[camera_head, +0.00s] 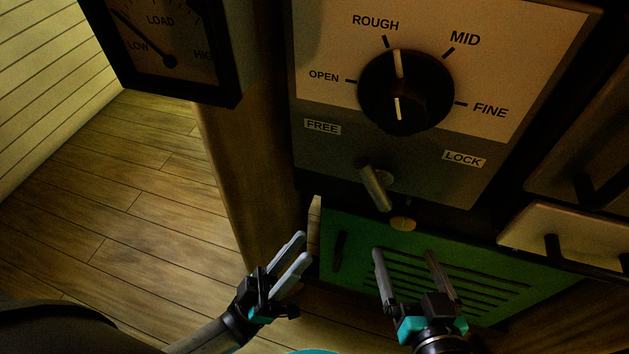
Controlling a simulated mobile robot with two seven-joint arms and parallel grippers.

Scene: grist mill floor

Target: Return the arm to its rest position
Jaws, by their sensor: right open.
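My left gripper (304,246) is at the lower middle of the head view, beside the left edge of the green vented panel (470,247). My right gripper (404,252) is in front of that panel, fingers upward and wide apart, empty. Its fingertips appear below a small round brass-coloured knob (403,224); I cannot tell the distance.
Above is a control plate with a black dial (406,92), its white mark near ROUGH. A short metal lever (376,186) sits between FREE and LOCK labels. A LOAD gauge (160,40) is upper left. Handled drawer fronts (575,237) are right. Wooden floor (130,215) at left is clear.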

